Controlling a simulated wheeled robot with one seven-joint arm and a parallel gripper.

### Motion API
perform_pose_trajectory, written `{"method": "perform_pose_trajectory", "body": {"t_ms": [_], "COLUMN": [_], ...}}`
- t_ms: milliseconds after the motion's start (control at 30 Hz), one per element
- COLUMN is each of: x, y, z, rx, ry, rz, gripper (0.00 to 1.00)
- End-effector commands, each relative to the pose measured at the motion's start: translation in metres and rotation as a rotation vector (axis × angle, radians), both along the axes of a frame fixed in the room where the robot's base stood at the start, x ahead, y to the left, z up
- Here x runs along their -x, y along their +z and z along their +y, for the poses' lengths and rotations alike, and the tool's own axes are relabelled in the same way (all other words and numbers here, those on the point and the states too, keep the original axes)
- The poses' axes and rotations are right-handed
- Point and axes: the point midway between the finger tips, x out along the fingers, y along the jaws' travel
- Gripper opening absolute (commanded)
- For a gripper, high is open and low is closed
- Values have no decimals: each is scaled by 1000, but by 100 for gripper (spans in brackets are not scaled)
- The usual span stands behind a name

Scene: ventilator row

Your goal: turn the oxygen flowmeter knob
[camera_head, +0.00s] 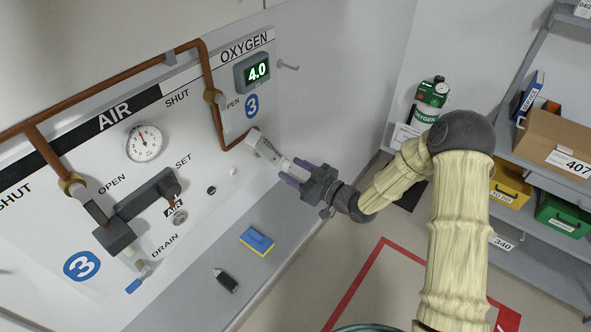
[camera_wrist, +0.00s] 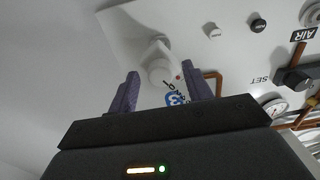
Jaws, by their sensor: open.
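The oxygen flowmeter (camera_head: 265,148) is a pale fitting at the end of the copper oxygen pipe on the wall panel. Its white round knob (camera_wrist: 160,71) shows in the wrist view, ahead of and between my fingertips. My gripper (camera_head: 294,173) is open, with its two purple fingers pointing at the flowmeter from the lower right. In the wrist view, my gripper (camera_wrist: 160,73) has one finger on each side of the knob, with gaps visible. How deep the knob sits between the fingers I cannot tell. A green display (camera_head: 257,71) above reads 4.0.
The air gauge (camera_head: 144,142) and a grey air valve lever (camera_head: 137,211) are on the panel to the left. A blue and yellow sponge (camera_head: 257,241) and a dark small device (camera_head: 226,281) lie on the ledge below. An oxygen cylinder (camera_head: 427,108) stands behind my arm, beside shelves.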

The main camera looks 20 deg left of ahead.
Motion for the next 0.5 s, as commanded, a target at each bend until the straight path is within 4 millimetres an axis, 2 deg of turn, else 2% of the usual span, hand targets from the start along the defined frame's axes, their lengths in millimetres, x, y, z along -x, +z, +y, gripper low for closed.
{"method": "perform_pose_trajectory", "body": {"t_ms": [67, 300, 500], "x": [0, 0, 0], "y": [0, 0, 0], "z": [0, 0, -1], "rx": [0, 0, -2], "ry": [0, 0, 0], "rz": [0, -1, 5], "gripper": [50, 5, 5]}}
